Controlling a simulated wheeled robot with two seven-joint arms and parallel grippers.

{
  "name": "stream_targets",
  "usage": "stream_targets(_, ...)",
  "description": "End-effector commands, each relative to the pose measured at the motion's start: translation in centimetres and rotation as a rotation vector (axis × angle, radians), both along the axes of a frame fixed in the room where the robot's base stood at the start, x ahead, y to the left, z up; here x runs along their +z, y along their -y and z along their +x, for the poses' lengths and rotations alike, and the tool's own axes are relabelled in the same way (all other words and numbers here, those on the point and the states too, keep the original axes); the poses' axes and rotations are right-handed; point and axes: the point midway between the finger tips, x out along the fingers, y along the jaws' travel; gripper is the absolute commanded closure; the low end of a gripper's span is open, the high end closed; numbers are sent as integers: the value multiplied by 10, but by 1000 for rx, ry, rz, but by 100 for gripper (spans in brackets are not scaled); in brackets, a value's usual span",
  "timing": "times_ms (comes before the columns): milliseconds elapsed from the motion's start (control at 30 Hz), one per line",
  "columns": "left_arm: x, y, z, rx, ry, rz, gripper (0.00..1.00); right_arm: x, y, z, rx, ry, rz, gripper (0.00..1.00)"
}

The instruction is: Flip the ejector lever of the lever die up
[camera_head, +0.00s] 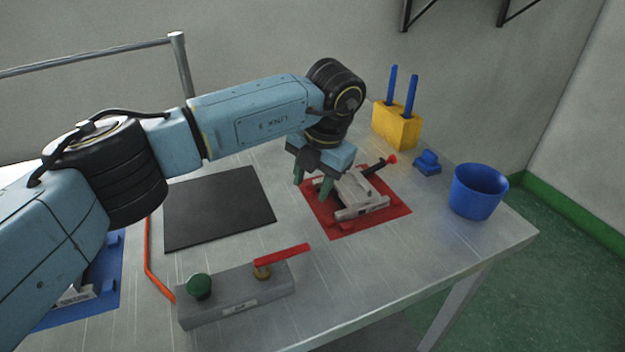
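The lever die (358,195) is a light grey metal block on a red mat (389,217). A dark lever with a red knob (391,159) sticks out from its far right side, tilted upward. I take this to be the ejector lever. My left gripper (312,188) points down at the left side of the die, with its green fingers apart. One finger is at the die's near left edge; I cannot tell whether it touches. Nothing shows between the fingers. My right gripper is not in view.
A grey block (235,299) with a green knob and red-handled valve is at the front. A black mat (218,208) lies left. A yellow holder (396,127) with blue sticks, a small blue piece (427,163) and a blue cup (478,191) stand right. A blue mat (108,268) is partly hidden.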

Motion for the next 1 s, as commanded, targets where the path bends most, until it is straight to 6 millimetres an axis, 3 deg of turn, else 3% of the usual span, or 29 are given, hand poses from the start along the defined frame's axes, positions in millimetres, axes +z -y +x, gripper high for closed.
stream_targets(267, 9, 2, -1, -3, 2, -2, 58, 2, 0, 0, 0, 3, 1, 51)
stream_targets(700, 94, 16, -11, -2, 3, -1, 58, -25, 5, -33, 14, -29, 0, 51)
stream_targets(1000, 118, 20, -14, 0, 1, -1, 58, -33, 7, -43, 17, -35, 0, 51)
